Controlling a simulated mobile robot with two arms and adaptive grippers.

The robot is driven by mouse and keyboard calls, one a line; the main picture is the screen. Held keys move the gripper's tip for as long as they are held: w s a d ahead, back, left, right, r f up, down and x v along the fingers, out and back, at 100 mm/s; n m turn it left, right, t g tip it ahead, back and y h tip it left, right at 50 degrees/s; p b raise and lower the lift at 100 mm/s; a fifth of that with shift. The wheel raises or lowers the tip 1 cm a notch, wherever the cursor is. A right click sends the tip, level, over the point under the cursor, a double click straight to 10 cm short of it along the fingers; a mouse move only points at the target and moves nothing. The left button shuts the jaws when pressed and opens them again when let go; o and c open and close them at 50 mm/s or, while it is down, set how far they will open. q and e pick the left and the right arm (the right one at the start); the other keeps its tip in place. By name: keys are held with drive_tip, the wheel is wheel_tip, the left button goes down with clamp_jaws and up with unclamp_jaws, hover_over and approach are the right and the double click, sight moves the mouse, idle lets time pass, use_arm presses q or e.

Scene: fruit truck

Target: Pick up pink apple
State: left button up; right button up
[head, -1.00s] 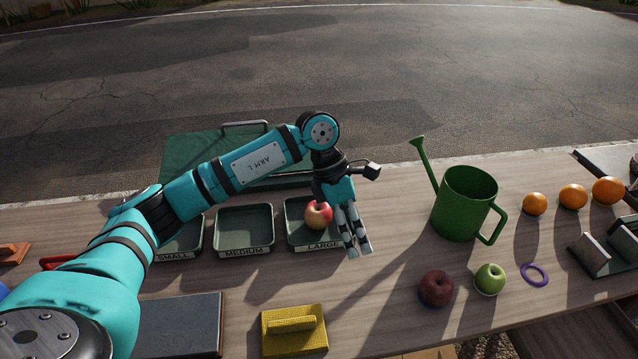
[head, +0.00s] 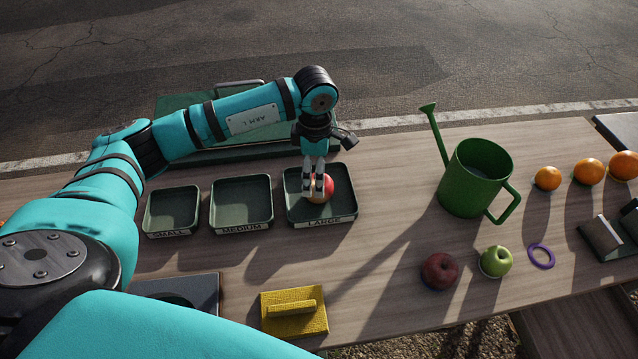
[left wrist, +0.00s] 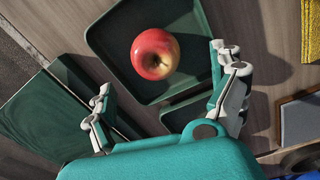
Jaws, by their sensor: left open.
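A pink-red and yellow apple (head: 327,188) lies in the tray labelled LARGE (head: 345,213). In the left wrist view the apple (left wrist: 155,53) sits inside the dark tray (left wrist: 110,43), ahead of the fingers. My left gripper (head: 314,192) is over that tray, its fingers partly covering the apple in the head view. In the left wrist view the left gripper (left wrist: 167,82) is open and empty, with its fingers spread wide and the apple beyond and between them. My right gripper is not in view.
Empty trays labelled MEDIUM (head: 240,228) and SMALL (head: 172,231) stand to the left. A green watering can (head: 470,185) stands to the right. A dark red apple (head: 440,270), a green apple (head: 496,261) and a yellow float (head: 294,318) lie nearer the front.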

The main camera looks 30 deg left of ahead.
sight(329, 185)
use_arm(q)
wheel_tip(329, 185, down, 2)
drive_tip(key=shift+f, duration=0.2)
drive_tip(key=shift+w+d+f+p, duration=0.1)
drive_tip(key=shift+f+p, duration=0.2)
drive_tip(key=shift+p, duration=0.05)
drive_tip(key=f, duration=0.1)
drive_tip(key=f+p, duration=0.1)
drive_tip(key=f, duration=0.1)
drive_tip(key=shift+w+d+f, duration=0.1)
drive_tip(key=shift+w+f, duration=0.2)
drive_tip(key=shift+w, duration=0.05)
drive_tip(key=shift+f, duration=0.5)
drive_tip(key=c, duration=1.3)
drive_tip(key=shift+c, duration=0.4)
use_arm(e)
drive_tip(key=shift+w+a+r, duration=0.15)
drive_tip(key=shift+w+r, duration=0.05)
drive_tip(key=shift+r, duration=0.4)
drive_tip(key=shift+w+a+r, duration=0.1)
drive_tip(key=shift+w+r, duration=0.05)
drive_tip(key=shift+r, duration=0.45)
use_arm(q)
drive_tip(key=shift+r, duration=0.15)
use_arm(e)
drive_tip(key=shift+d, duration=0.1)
